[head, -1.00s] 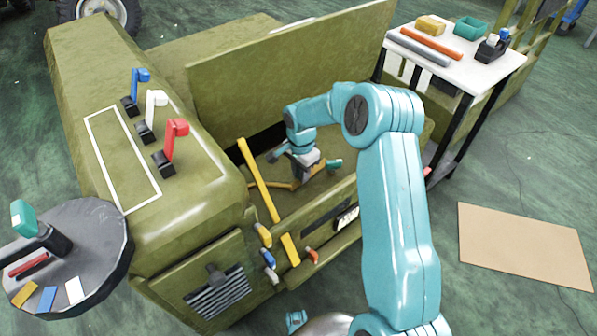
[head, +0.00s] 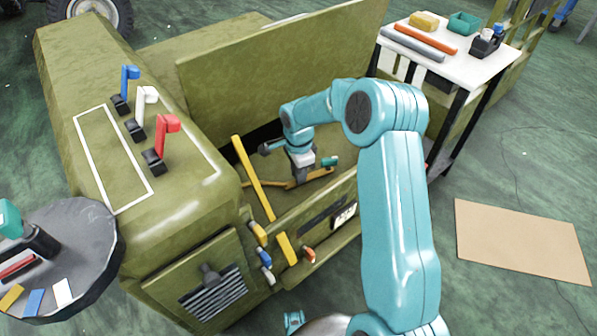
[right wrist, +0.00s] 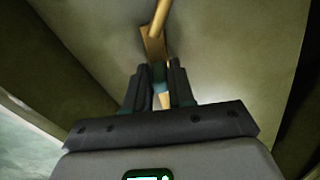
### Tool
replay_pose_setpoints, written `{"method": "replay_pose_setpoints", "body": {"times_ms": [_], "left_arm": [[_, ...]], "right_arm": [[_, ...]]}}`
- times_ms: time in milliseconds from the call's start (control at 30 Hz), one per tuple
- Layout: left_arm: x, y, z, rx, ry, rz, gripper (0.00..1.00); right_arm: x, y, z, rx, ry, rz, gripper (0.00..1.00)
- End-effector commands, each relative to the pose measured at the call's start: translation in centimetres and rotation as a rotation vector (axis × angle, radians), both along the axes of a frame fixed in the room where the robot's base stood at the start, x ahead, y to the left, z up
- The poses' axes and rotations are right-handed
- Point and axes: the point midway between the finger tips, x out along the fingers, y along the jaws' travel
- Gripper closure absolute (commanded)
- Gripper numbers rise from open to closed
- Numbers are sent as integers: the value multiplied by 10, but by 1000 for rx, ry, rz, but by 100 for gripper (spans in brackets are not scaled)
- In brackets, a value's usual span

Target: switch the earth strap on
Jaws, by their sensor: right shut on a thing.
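Inside the open bay of the olive chassis, a thin tan-yellow strap (head: 285,186), which I take to be the earth strap, lies low across the floor. My right gripper (head: 302,178) is down in the bay, at the strap. In the right wrist view its fingers (right wrist: 158,88) are closed together, with a small teal and tan piece between them. A tan rod (right wrist: 160,18) with a brown block runs up beyond the fingertips. A small teal part (head: 329,162) sits just right of the gripper. The exact grip point is hidden in the head view. My left gripper is not in view.
A raised olive panel (head: 285,75) stands behind the bay, and a yellow bar (head: 253,178) leans across its left side. Blue (head: 129,78), white (head: 144,100) and red (head: 166,133) levers stand on the hood. A white-topped table (head: 450,45) is at the back right.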

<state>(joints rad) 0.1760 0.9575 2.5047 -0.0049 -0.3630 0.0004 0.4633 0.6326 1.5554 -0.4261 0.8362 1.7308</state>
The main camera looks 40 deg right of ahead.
Motion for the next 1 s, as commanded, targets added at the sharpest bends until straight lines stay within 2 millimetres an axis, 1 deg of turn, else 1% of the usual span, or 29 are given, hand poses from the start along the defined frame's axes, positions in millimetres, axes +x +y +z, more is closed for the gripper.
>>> {"method": "replay_pose_setpoints", "body": {"times_ms": [133, 167, 200, 467, 567, 667, 733, 1000], "left_arm": [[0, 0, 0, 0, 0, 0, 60], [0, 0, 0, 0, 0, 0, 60], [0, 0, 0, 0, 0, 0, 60], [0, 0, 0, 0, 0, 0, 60], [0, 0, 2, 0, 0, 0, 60], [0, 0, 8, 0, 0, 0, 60], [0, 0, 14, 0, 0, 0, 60], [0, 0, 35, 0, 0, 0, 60]], "right_arm": [[-1, 1, -1, 3, 5, 0, 100], [-1, 1, -1, 3, 5, 0, 67], [-1, 1, -1, 3, 5, 0, 55], [-1, 0, 0, 1, 3, 1, 55], [0, 0, 5, 1, 2, 1, 55], [0, 0, 20, 0, 0, 1, 55], [0, 0, 37, -1, -2, 2, 55], [0, 0, 110, 0, -1, 1, 55]]}}
